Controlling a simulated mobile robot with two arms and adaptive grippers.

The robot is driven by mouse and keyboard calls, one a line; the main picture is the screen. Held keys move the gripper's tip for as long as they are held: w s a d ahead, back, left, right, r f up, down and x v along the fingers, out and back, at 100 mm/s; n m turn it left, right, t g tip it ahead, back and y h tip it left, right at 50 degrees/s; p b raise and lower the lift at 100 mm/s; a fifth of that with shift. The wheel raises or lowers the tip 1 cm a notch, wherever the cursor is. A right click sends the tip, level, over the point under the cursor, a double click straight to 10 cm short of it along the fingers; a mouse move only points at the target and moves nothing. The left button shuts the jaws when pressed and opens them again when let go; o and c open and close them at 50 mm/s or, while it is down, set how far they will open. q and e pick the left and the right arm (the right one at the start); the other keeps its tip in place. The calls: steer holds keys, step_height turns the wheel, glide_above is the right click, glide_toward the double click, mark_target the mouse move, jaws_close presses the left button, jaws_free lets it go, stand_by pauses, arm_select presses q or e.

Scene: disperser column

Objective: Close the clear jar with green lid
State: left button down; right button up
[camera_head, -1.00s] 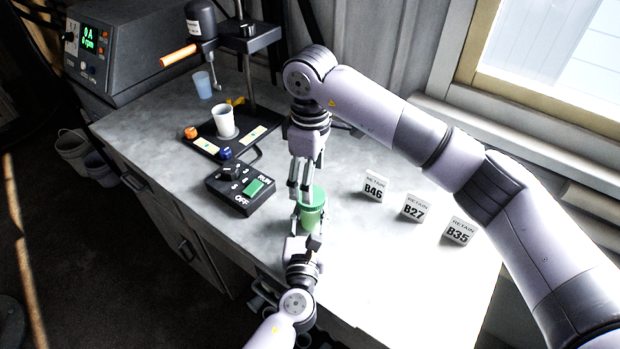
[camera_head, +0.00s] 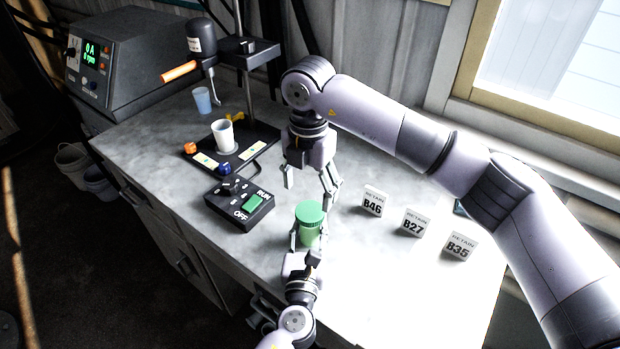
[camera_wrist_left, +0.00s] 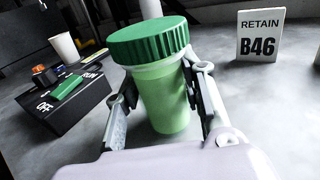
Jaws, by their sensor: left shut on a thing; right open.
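The clear jar (camera_head: 308,236) stands upright on the bench and looks green inside. Its green ribbed lid (camera_head: 309,212) sits level on top of it. In the left wrist view the jar body (camera_wrist_left: 166,100) shows between my fingers, with the lid (camera_wrist_left: 148,40) above them. My left gripper (camera_head: 306,246) is shut on the jar's body from the front. My right gripper (camera_head: 309,190) is open and empty above and behind the lid, fingers pointing down, apart from it.
A black control box (camera_head: 240,203) with a RUN/OFF switch lies left of the jar. Retain cards B46 (camera_head: 373,201), B27 (camera_head: 413,223) and B35 (camera_head: 460,246) stand to the right. A white cup (camera_head: 223,134) stands on the disperser's base, with a blue cup (camera_head: 202,99) behind.

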steer(key=n, duration=0.4)
steer(key=shift+r, duration=0.2)
steer(key=n, duration=0.4)
steer(key=shift+r, duration=0.1)
steer(key=n, duration=0.4)
steer(key=shift+r, duration=0.15)
steer(key=n, duration=0.3)
steer(key=shift+r+n, duration=0.1)
steer(key=shift+n, duration=0.3)
steer(key=n, duration=0.4)
steer(key=shift+d+r, duration=0.1)
steer(key=shift+r, duration=0.05)
steer(key=n, duration=0.4)
steer(key=shift+r, duration=0.1)
steer(key=n, duration=0.6)
steer(key=shift+r+n, duration=0.25)
steer(key=shift+n, duration=0.15)
